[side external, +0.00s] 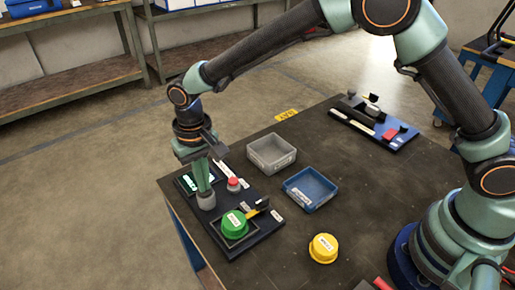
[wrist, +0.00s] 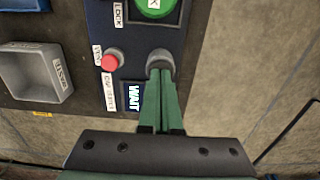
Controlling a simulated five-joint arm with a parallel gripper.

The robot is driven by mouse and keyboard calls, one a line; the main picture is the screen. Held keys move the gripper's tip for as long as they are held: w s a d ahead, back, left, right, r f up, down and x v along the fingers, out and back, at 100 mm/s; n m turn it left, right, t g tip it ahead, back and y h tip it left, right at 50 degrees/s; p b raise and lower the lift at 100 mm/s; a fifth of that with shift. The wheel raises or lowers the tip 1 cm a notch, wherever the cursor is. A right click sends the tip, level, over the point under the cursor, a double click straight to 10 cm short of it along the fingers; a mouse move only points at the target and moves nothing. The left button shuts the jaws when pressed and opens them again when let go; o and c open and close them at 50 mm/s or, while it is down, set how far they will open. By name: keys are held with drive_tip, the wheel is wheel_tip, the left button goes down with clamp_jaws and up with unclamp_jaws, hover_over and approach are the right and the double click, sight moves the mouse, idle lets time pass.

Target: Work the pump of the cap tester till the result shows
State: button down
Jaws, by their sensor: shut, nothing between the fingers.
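The cap tester is a dark panel (side external: 262,227) at the table's left corner. Its pump, a short grey cylinder (side external: 206,201), stands near the panel's outer edge and shows in the wrist view (wrist: 160,57). My gripper (side external: 205,188) is shut and empty, its green fingers pointing down at the pump top; I cannot tell whether they press on it. The fingertips partly cover the pump in the wrist view (wrist: 160,72). The small display (wrist: 133,97) reads WAIT. A red button (side external: 234,184) sits beside the pump. A green cap (side external: 234,222) sits in the tester's square holder beside a yellow-and-black lever (side external: 258,208).
A grey bin (side external: 271,154) and a blue tray (side external: 310,190) stand right of the tester. A yellow cap (side external: 323,247) lies near the front. Another panel with a red part (side external: 375,124) is at the back right. The table between them is clear.

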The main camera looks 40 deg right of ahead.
drive_tip(key=shift+f, duration=0.3)
wheel_tip(320, 180, up, 14)
drive_tip(key=shift+r, duration=0.25)
idle(0.3)
idle(0.8)
drive_tip(key=s+d+r+t, duration=0.1)
drive_tip(key=s+d+r, duration=0.15)
drive_tip(key=d, duration=0.45)
drive_tip(key=s+d+r+t, duration=0.1)
drive_tip(key=d+r, duration=0.3)
drive_tip(key=d, duration=0.3)
drive_tip(key=s+d+f+t, duration=0.2)
drive_tip(key=s+d+t, duration=0.1)
drive_tip(key=s+d, duration=0.6)
drive_tip(key=d, duration=0.4)
drive_tip(key=shift+s+t, duration=0.3)
